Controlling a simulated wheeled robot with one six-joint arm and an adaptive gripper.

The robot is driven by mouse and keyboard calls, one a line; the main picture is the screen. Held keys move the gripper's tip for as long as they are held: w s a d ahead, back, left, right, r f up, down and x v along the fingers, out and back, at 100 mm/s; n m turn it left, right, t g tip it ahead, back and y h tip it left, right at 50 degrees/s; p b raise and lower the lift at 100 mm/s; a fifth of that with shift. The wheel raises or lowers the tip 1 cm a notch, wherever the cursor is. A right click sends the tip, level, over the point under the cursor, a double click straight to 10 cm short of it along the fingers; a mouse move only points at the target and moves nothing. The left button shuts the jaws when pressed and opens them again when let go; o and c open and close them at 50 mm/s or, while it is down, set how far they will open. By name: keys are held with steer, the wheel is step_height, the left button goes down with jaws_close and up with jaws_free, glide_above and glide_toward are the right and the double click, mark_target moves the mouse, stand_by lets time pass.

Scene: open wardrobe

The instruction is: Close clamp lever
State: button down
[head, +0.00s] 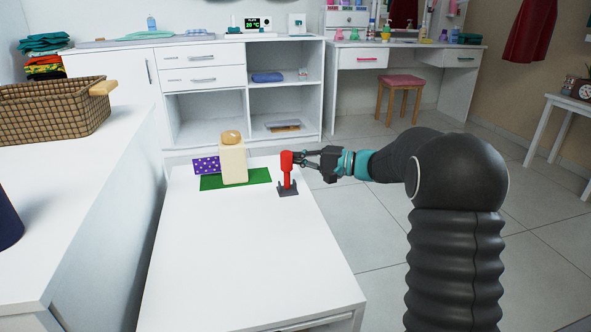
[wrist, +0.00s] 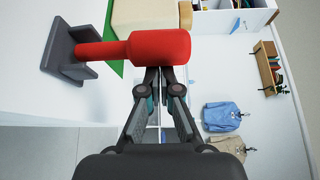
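The clamp lever (head: 287,168) has a thick red handle and stands upright in a dark grey base (head: 288,189) on the white cabinet top. In the wrist view the red lever (wrist: 155,48) lies across the picture, with its grey base (wrist: 62,55) at the left. My gripper (head: 300,159) reaches in from the right at the height of the red handle. In the wrist view my gripper's fingers (wrist: 160,73) come together at the handle's edge, which hides their very tips. They look shut with nothing between them. I cannot tell whether they touch the handle.
A cream block-like bottle (head: 233,163) stands on a green mat (head: 260,175) left of the lever, beside a purple dotted card (head: 206,165). The front of the white top (head: 240,260) is clear. A wicker basket (head: 50,112) sits on the left counter.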

steer(key=shift+s+r, duration=0.15)
steer(key=shift+s, duration=0.05)
steer(key=shift+d, duration=0.1)
steer(key=v, duration=1.1)
steer(key=shift+d, duration=0.4)
steer(key=shift+s, duration=0.1)
